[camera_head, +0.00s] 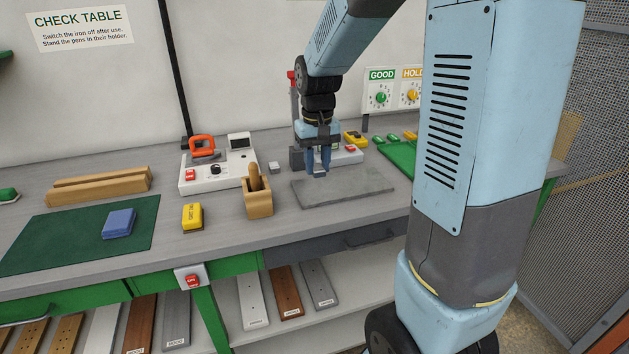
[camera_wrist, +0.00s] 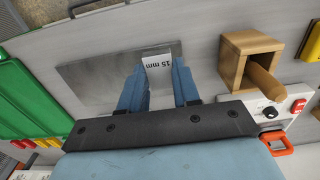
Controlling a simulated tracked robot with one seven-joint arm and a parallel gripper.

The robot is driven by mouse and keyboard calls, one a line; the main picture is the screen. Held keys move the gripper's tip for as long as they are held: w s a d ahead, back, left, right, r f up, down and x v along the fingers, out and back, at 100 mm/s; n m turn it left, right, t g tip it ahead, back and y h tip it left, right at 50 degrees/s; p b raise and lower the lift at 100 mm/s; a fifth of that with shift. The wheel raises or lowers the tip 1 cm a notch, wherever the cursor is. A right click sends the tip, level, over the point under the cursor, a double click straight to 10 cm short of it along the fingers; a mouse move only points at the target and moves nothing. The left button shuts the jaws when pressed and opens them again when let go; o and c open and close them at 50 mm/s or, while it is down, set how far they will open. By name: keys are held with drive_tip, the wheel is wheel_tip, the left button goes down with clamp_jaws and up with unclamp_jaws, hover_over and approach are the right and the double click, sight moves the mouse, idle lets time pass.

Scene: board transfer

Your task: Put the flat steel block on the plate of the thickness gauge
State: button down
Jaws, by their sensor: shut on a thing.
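My gripper (camera_head: 319,168) is shut on the flat steel block (camera_wrist: 158,62), a small pale piece marked "15 mm" between the fingertips in the wrist view. In the head view the block (camera_head: 320,174) shows only as a small bright piece at the fingertips. The gripper is over the back left part of a flat grey slab (camera_head: 352,189); I cannot tell the height of the gap. What looks like the thickness gauge stands behind the gripper, with a red-topped column (camera_head: 293,90) and a dark part (camera_head: 297,158) at its foot. The gripper hides its plate.
A wooden holder (camera_head: 258,203) with a handle in it stands left of the slab. Behind it are a white unit (camera_head: 217,176) with an orange-handled iron and a small grey block (camera_head: 274,167). A yellow block (camera_head: 192,216) lies further left. Green trays (camera_head: 398,157) are at right.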

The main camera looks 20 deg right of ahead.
hover_over(312, 189)
drive_tip(key=s, duration=0.2)
drive_tip(key=f, duration=0.6)
drive_tip(key=shift+w+a, duration=0.1)
drive_tip(key=shift+w, duration=0.15)
drive_tip(key=shift+w+f, duration=0.6)
drive_tip(key=shift+f, duration=1.6)
drive_tip(key=shift+f, duration=0.1)
drive_tip(key=c, duration=0.8)
unclamp_jaws()
